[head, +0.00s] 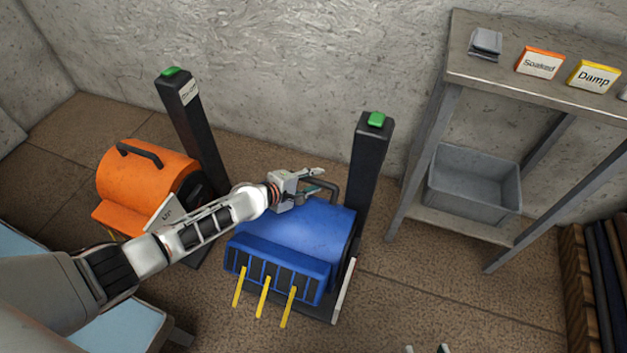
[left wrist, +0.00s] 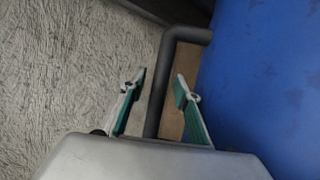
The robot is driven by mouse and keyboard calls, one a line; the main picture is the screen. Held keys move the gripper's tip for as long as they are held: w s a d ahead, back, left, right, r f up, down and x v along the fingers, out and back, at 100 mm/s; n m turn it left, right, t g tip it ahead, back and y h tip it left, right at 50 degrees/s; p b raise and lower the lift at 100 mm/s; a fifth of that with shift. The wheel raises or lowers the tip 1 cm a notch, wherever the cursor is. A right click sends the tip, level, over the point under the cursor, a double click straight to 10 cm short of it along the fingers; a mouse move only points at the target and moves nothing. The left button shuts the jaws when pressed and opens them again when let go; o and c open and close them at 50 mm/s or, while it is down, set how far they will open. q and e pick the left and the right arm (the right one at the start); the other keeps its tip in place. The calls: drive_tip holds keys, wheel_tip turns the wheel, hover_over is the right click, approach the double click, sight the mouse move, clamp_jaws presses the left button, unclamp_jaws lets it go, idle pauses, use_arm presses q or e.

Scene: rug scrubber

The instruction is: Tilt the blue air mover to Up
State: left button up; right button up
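The blue air mover (head: 300,236) stands on the floor in the middle, with yellow strips at its front outlet. Its dark handle (head: 335,190) rises at the top back; it also shows in the left wrist view (left wrist: 157,95). My left gripper (head: 318,181) is at this handle with its fingers apart. In the left wrist view the handle bar lies between the open fingers (left wrist: 160,86), with a gap on each side. The blue housing fills the right of that view. Only the fingertips of my right gripper (head: 426,349) show at the bottom edge, apart from each other.
An orange air mover (head: 150,172) stands to the left, partly behind my left arm. Black posts with green tops (head: 376,119) stand behind both movers. A shelf table (head: 500,68) with tent cards and a grey bin (head: 474,183) is at right.

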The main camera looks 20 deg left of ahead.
use_arm(q)
drive_tip(key=shift+s, duration=0.15)
drive_tip(key=shift+s+a+r, duration=0.1)
drive_tip(key=shift+s, duration=0.1)
drive_tip(key=v, duration=1.1)
drive_tip(key=shift+a+r, duration=0.1)
drive_tip(key=shift+r, duration=0.05)
